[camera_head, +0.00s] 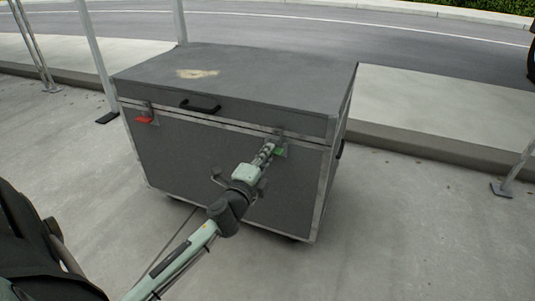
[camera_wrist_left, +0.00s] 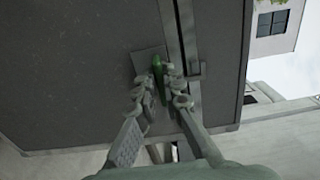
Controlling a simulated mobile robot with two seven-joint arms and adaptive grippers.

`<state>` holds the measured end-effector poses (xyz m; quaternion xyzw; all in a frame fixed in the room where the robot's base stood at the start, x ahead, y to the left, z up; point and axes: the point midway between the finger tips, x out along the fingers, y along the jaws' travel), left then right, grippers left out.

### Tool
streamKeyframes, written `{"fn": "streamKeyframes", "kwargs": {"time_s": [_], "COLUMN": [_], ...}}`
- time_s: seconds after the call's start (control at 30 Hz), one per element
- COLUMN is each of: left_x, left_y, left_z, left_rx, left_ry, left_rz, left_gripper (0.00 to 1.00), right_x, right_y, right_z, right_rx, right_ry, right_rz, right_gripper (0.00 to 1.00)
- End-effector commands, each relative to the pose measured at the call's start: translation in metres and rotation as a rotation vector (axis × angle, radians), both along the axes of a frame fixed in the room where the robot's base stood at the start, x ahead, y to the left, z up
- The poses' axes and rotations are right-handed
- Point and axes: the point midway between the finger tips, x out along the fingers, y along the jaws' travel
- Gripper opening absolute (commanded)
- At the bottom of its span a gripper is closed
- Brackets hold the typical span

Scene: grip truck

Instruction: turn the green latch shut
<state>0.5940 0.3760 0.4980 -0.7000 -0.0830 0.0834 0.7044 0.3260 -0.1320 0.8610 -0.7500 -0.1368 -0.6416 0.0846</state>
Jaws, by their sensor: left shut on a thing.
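The green latch (camera_head: 280,151) is on the front of a grey flight case (camera_head: 225,165), near its right end just below the lid seam. My left gripper (camera_head: 268,150) reaches it from the front and is shut on it. In the left wrist view the green latch (camera_wrist_left: 157,70) shows between the two fingertips of my left gripper (camera_wrist_left: 160,78), on a metal plate. The fingers hide part of the latch, so how far it is turned is hard to tell. My right gripper is in neither view.
A red latch (camera_head: 144,120) is at the left of the case front, with a black handle (camera_head: 200,107) on the lid between. The lid is down. Metal posts stand behind left, and another post foot (camera_head: 502,188) is at right.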

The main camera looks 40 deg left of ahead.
Motion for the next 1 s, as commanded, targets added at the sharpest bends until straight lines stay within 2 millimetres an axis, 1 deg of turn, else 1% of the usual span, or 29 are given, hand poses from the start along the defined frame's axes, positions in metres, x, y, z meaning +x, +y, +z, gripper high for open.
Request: {"fn": "streamKeyframes", "kwargs": {"time_s": [0.53,0.57,0.7,1.0], "left_x": [-0.0002,-0.0002,-0.0001,-0.0011], "left_y": [0.0000,0.0000,0.0000,-0.0004], "left_z": [-0.0007,-0.0008,-0.0007,-0.0006], "left_rx": [-0.025,-0.025,-0.023,-0.022], "left_ry": [-0.005,-0.004,-0.004,-0.004], "left_rz": [0.000,0.000,0.000,0.000], "left_gripper": [0.00,0.12,0.29,0.29], "right_x": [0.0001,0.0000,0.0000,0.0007], "right_y": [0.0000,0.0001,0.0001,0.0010], "right_z": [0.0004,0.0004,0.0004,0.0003], "right_rx": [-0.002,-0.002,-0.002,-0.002], "right_ry": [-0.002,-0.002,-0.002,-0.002], "right_rz": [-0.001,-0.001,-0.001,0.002], "right_gripper": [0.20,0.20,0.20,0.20]}}
